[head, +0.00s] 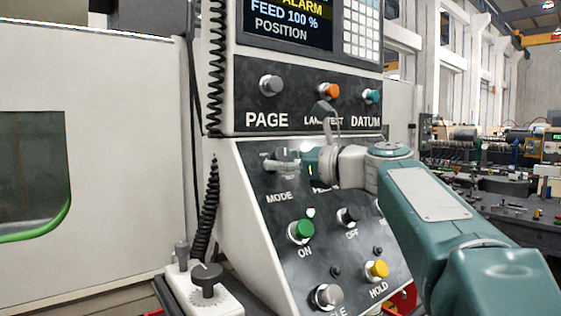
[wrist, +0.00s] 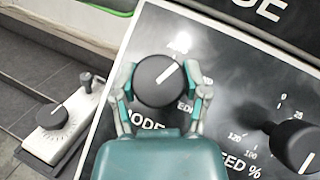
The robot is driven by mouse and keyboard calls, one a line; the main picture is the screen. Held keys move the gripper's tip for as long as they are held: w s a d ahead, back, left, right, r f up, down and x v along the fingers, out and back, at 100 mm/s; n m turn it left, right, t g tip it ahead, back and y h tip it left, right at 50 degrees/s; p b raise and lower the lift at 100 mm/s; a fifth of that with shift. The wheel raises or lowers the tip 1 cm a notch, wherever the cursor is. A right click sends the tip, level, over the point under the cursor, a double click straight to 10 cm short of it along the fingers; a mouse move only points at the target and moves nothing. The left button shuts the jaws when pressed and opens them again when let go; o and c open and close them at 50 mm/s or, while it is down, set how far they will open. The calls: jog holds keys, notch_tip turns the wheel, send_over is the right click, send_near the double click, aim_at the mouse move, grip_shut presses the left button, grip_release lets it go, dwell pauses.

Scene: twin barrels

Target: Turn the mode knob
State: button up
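The mode knob (wrist: 155,84) is a dark round knob with a white pointer line, above the label MODE in the wrist view. Its pointer tilts toward the upper right. My gripper (wrist: 160,76) has one teal finger on each side of the knob. The fingers are spread around it, and narrow gaps seem to show, but I cannot tell whether they touch it. In the head view my gripper (head: 283,163) is at the upper left of the sloped panel, above MODE, and it mostly hides the knob.
A feed knob (wrist: 296,146) stands to the right of the mode knob. A green ON button (head: 301,231), a dark OFF button (head: 348,217) and a yellow HOLD button (head: 377,269) are lower on the panel. A pedestal with a black knob (head: 206,280) stands at lower left.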

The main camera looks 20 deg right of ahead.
jog(key=shift+d+f, duration=0.1)
jog(key=shift+f, duration=0.1)
jog(key=shift+n+g+y, duration=0.3)
jog(key=shift+n+g, duration=0.1)
jog(key=shift+n, duration=0.1)
jog(key=shift+n+g+y, duration=0.3)
jog(key=shift+n+g, duration=0.5)
jog(key=shift+n, duration=0.4)
jog(key=shift+d+n+g, duration=0.15)
jog(key=shift+n+g, duration=1.85)
jog(key=shift+n, duration=0.8)
jog(key=shift+r, duration=0.1)
jog(key=o, duration=1.1)
jog(key=shift+o, duration=0.2)
